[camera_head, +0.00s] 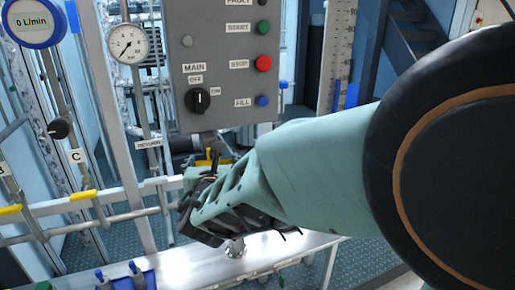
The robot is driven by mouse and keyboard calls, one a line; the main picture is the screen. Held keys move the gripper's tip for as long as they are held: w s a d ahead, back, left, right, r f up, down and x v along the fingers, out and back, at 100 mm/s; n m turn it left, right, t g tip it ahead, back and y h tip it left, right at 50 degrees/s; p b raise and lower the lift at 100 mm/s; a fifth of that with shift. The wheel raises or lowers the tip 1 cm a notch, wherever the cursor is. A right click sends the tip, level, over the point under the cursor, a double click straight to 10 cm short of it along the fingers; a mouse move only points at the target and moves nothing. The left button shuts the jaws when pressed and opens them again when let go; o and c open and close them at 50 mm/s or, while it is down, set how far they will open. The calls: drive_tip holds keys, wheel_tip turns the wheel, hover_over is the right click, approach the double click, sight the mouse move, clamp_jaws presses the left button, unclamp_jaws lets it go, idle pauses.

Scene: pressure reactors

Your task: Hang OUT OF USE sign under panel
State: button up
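The grey control panel (220,85) hangs in the upper middle of the head view, with its dark MAIN rotary switch, a red STOP button and green and blue buttons. My arm comes in from the right, and my gripper (200,195) is just below the panel's lower edge. My own wrist covers most of the fingers, so whether they are open or shut does not show. A small yellow piece (203,162) shows right behind my gripper, under the panel; I cannot tell whether it is the sign or whether I hold it. No OUT OF USE lettering is readable.
A pressure gauge (128,43) and a round 0 L/min display (31,20) are at upper left. Pipes with yellow-handled valves (84,195) run along the left. A pale bench (190,268) with blue clips lies below my gripper. A graduated scale (337,50) stands right of the panel.

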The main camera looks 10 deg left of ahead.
drive_tip(key=o, duration=1.2)
